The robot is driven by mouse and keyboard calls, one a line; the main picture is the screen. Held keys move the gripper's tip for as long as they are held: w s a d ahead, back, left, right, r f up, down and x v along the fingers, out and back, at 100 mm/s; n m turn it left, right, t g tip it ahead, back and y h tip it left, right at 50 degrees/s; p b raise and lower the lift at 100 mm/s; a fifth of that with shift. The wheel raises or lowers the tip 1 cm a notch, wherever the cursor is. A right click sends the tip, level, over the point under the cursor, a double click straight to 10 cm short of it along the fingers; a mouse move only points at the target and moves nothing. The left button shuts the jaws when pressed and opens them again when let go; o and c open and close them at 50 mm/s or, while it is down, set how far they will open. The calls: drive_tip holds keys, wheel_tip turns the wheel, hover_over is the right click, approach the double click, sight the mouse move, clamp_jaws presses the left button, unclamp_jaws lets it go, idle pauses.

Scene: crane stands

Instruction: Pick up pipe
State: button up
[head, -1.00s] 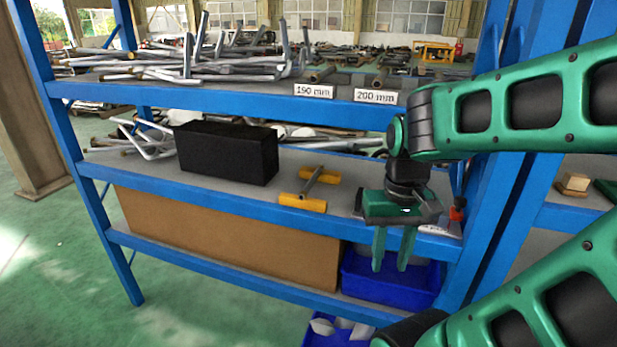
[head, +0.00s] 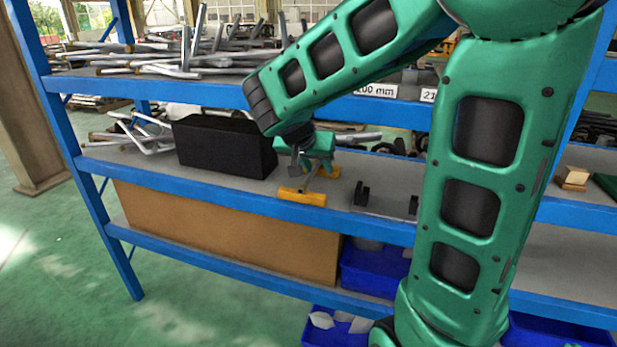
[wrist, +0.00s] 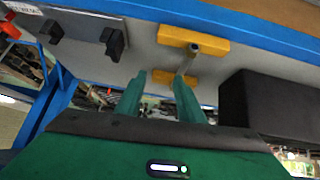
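A short grey pipe (wrist: 186,61) lies across two yellow supports on the middle shelf, a front support (head: 302,197) and a rear one (head: 331,172). In the wrist view the front support (wrist: 194,40) is at the top and the rear one (wrist: 173,76) lower down. My gripper (wrist: 160,82) is open and empty, with its two green fingers apart. The pipe lines up closer to the right finger than to the middle of the gap. In the head view my gripper (head: 305,168) is over the supports and hides most of the pipe. I cannot tell whether a finger touches it.
A black box (head: 225,146) stands just left of the supports. Black brackets (head: 386,201) stand on the shelf to their right. The upper shelf (head: 170,90) runs above. A blue bin (head: 372,272) is below.

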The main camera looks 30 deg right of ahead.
sight(309, 175)
drive_tip(key=w, duration=0.1)
drive_tip(key=w+a, duration=0.1)
drive_tip(key=w+t, duration=0.1)
drive_tip(key=shift+w+a+r, duration=0.25)
drive_tip(key=shift+a+r, duration=0.05)
drive_tip(key=shift+a, duration=0.1)
drive_tip(key=x, duration=0.4)
drive_tip(key=shift+w, duration=0.3)
drive_tip(key=shift+x, duration=3.2)
drive_tip(key=shift+w+a, duration=0.15)
clamp_jaws()
